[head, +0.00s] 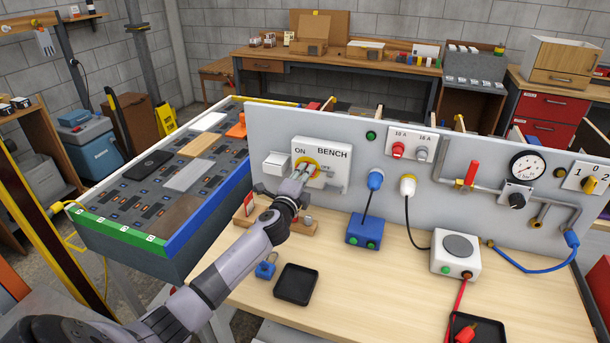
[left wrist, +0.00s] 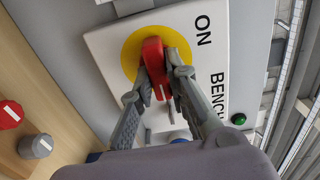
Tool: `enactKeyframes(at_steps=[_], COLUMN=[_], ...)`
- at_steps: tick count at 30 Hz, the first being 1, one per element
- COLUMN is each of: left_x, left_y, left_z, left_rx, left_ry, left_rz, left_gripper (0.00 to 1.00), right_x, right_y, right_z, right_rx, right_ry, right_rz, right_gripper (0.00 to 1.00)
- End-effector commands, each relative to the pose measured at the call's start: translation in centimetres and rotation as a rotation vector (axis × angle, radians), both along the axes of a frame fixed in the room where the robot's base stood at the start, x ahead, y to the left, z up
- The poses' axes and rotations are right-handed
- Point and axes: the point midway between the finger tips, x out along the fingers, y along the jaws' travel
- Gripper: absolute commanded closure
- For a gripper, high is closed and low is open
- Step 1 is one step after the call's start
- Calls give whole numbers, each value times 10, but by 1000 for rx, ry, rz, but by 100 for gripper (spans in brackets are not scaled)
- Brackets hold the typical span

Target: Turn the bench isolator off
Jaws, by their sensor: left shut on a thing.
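The bench isolator (head: 338,178) is a white box marked BENCH and ON, on the grey upright panel. It also shows in the left wrist view (left wrist: 196,72), with a yellow disc (left wrist: 131,57) and a red handle (left wrist: 153,58). My left gripper (head: 306,174) is at the disc, its fingers shut on the red handle from both sides. In the left wrist view, the handle lies roughly along the direction of the lettering, a white line on its near end. In the head view my fingers hide most of the handle. My right gripper is not in view.
A small white box (head: 276,163) sits left of the isolator. A wooden block with knobs (head: 300,228), a blue padlock (head: 265,270) and a black tray (head: 296,284) are on the bench below. Blue and white plugs (head: 375,180) hang to the right.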

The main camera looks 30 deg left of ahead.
Motion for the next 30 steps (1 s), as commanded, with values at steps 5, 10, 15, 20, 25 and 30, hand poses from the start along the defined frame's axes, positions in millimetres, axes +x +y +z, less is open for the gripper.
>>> enactKeyframes(at_steps=[5, 10, 15, 20, 25, 30], left_x=[0, 0, 0, -3, -23, -58], left_y=[-1, 0, 0, -1, -6, -15], left_z=[-2, -1, -1, -1, -2, -2], left_rx=[2, 1, 0, 1, 0, 0], left_ry=[3, 1, 1, 1, 2, 3], left_rz=[-1, -1, -1, -1, -2, -3], left_gripper=[75, 65, 65, 65, 65, 65], right_x=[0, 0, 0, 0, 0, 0], right_y=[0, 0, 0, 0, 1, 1], right_z=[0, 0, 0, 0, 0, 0], right_rx=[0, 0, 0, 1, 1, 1], right_ry=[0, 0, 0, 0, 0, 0], right_rz=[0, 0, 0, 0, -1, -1], right_gripper=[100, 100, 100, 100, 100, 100])
